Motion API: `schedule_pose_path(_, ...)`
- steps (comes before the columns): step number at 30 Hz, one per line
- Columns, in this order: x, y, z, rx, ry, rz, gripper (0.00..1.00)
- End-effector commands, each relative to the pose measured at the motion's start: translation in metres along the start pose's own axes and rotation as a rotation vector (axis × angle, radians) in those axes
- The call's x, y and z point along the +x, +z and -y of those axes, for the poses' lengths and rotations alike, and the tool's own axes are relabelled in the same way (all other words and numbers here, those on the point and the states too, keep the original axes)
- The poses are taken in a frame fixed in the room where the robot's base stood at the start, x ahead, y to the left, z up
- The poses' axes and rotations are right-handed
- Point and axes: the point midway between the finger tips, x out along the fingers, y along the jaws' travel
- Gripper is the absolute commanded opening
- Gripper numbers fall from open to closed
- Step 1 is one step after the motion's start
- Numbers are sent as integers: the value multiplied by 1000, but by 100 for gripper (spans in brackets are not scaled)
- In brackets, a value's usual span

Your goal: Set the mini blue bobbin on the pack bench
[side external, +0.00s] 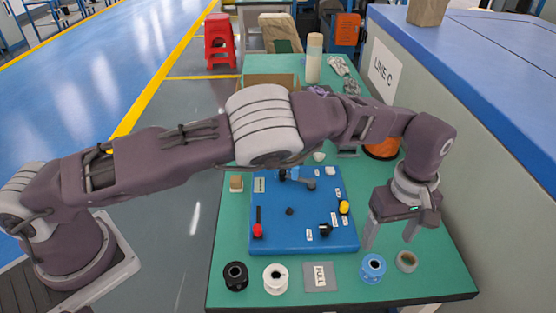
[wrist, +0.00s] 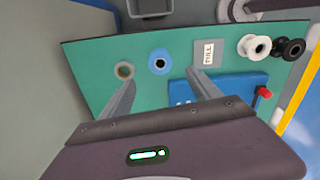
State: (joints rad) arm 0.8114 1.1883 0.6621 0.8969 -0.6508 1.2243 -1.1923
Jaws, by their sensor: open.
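The mini blue bobbin (side external: 372,268) stands on the green bench top (side external: 232,262) near its front edge, right of the grey FULL plate (side external: 320,277). It also shows in the wrist view (wrist: 159,61), between the lines of my two fingers. My gripper (side external: 388,243) is open and empty, pointing down above the front right of the green top. In the wrist view my gripper (wrist: 162,76) has its fingers spread, with nothing between them. No label in view names the pack bench.
A tape roll (side external: 407,261) sits just right of the blue bobbin. White (side external: 276,279) and black (side external: 236,276) bobbins stand left of the plate. A blue panel (side external: 280,238) with knobs lies behind. A blue-topped counter (side external: 500,50) with a LINE C sign (side external: 384,70) rises at right.

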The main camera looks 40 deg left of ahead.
Motion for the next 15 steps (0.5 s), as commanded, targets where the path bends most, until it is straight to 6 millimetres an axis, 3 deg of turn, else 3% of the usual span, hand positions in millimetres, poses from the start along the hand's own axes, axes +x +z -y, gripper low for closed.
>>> schedule_pose_path(2, -4, -3, 0, -2, 4, 2, 72)
schedule_pose_path(4, -25, -17, 2, -7, 25, 15, 72)
schedule_pose_path(5, -41, -27, 5, -10, 39, 24, 72)
schedule_pose_path(8, -112, -71, 33, 9, 108, 61, 72)
schedule_pose_path(9, -141, -87, 52, 32, 141, 72, 72)
schedule_pose_path(11, -182, -105, 86, 85, 192, 80, 72)
schedule_pose_path(12, -207, -113, 114, 131, 225, 77, 72)
schedule_pose_path(14, -239, -118, 159, 216, 275, 56, 72)
schedule_pose_path(15, -256, -117, 192, 283, 306, 29, 72)
